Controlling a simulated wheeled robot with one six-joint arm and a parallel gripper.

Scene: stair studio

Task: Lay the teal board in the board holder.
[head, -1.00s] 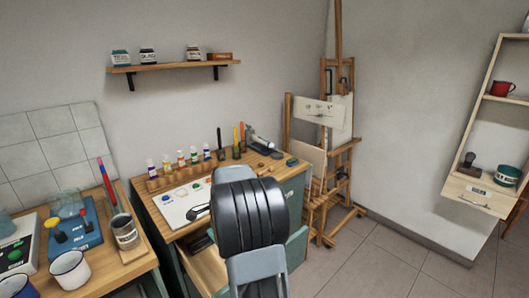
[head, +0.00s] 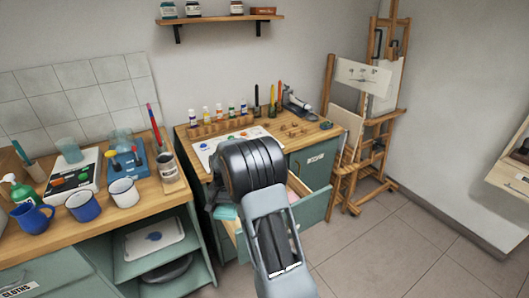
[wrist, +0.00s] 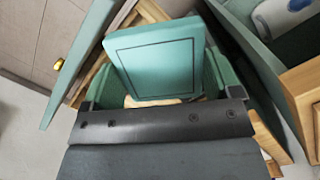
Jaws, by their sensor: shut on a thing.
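The teal board (wrist: 155,65), a flat plate with a thin dark outline, stands between the fingers of my gripper (wrist: 162,88) in the wrist view. My gripper is shut on it. The board is over or partly inside an open wooden drawer; I cannot tell whether it touches the drawer. In the head view my arm covers most of the gripper, and a small teal patch (head: 226,212) shows beside it. I cannot make out the board holder for certain in either view.
The open drawer has a teal front (head: 315,207). The worktop above it carries a white palette sheet (head: 215,150) and paint tubes. At left a bench (head: 150,190) holds mugs and scales. An easel (head: 365,150) stands right. The floor at right is clear.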

